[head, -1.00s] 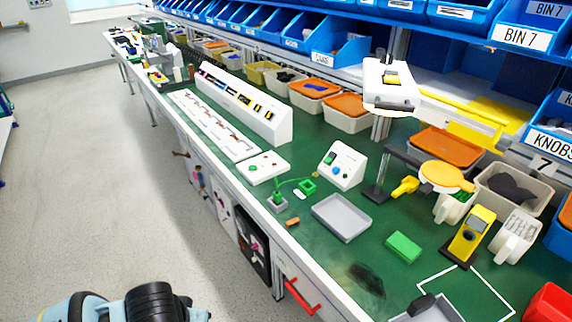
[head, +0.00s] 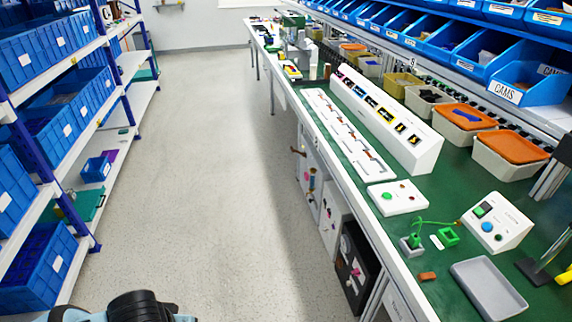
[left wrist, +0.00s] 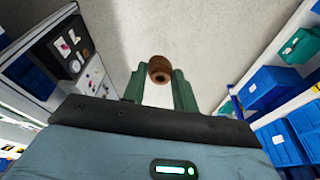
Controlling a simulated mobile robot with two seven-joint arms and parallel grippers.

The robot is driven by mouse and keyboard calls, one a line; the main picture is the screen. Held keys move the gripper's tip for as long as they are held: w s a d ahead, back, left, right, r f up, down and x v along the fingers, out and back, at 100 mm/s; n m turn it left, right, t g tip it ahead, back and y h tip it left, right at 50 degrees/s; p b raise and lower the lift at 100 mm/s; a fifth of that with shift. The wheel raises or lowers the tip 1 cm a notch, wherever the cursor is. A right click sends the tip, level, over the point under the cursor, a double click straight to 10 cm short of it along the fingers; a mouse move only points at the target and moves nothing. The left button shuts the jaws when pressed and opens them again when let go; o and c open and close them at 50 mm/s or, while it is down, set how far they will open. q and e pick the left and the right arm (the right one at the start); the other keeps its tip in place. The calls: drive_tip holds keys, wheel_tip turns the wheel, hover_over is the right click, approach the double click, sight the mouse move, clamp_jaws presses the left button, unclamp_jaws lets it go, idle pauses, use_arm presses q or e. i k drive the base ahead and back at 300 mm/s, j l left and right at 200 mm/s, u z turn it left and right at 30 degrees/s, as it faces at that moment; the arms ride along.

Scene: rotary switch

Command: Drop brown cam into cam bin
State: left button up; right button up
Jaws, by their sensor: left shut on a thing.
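The brown cam (left wrist: 160,69) is a small round brown part with a hole, seen in the left wrist view. My left gripper (left wrist: 159,80) is shut on it, with one green finger on each side. Grey floor lies behind it in that view. In the head view my left arm shows at the bottom left, but its fingers and the cam are out of frame. The cam bin (head: 525,82) is a blue open bin labelled CAMS on the rack above the bench, at the upper right; its inside is partly visible. My right gripper is not in view.
The green-topped bench (head: 455,187) runs along the right with a white control box (head: 496,222), a grey tray (head: 487,290) and orange-topped bins (head: 511,147). Shelves of blue bins (head: 38,270) stand on the left. The floor aisle (head: 215,170) between them is clear.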

sight(515, 92)
drive_tip(key=i+j+u, duration=0.2)
drive_tip(key=i, duration=0.15)
drive_tip(key=i+u, duration=0.25)
drive_tip(key=i, duration=0.15)
drive_tip(key=i+z, duration=0.15)
drive_tip(key=z, duration=0.25)
drive_tip(key=i+z, duration=0.15)
drive_tip(key=z, duration=0.25)
drive_tip(key=i+j+z, duration=0.1)
drive_tip(key=z, duration=0.3)
drive_tip(key=i+z, duration=0.1)
drive_tip(key=z, duration=0.3)
drive_tip(key=j+z, duration=0.15)
drive_tip(key=z, duration=0.25)
drive_tip(key=i+j+z, duration=0.1)
drive_tip(key=z, duration=0.25)
drive_tip(key=i+j+z, duration=0.1)
drive_tip(key=z, duration=0.35)
drive_tip(key=i+j+z, duration=0.1)
drive_tip(key=z, duration=0.35)
drive_tip(key=j+z, duration=0.4)
drive_tip(key=i+j+z, duration=0.1)
drive_tip(key=z, duration=0.35)
